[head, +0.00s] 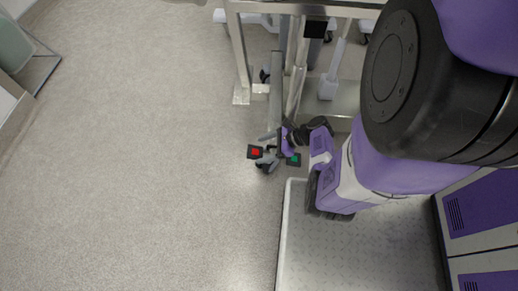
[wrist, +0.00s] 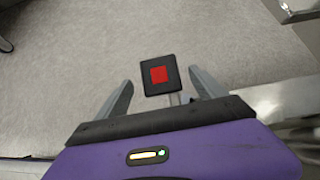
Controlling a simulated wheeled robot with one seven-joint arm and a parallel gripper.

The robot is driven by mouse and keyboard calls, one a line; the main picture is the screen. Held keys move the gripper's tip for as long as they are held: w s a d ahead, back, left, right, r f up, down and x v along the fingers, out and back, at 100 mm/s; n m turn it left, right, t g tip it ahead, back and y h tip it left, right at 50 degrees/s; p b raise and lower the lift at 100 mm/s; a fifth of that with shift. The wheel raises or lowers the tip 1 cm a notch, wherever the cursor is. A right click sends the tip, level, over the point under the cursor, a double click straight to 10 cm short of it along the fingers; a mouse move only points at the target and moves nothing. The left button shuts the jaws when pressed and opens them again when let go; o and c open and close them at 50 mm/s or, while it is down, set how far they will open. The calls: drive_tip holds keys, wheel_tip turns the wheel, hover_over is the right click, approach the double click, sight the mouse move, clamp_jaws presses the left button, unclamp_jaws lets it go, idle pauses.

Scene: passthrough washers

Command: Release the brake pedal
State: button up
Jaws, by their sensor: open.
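The red-marked black pedal (head: 255,152) is near the floor at the foot of a metal frame. In the wrist view this pedal (wrist: 159,75) shows between and slightly beyond my fingertips. A green-marked black pedal (head: 294,160) is just to its right in the head view, partly beside my gripper's body; it is not seen in the wrist view. My gripper (head: 262,147) is open and empty, its fingers pointing left toward the red pedal. In the wrist view my gripper (wrist: 160,77) has one finger each side of the pedal, with gaps. I cannot tell its height against the pedal.
The metal frame (head: 242,60) with its struts stands above and behind the pedals. A pale textured platform (head: 350,255) with a raised rim lies below and right. A purple-fronted cabinet (head: 485,215) is at the right. The floor (head: 130,150) to the left is clear.

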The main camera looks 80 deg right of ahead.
drive_tip(key=p+v, duration=0.1)
drive_tip(key=v, duration=0.4)
drive_tip(key=shift+p, duration=0.3)
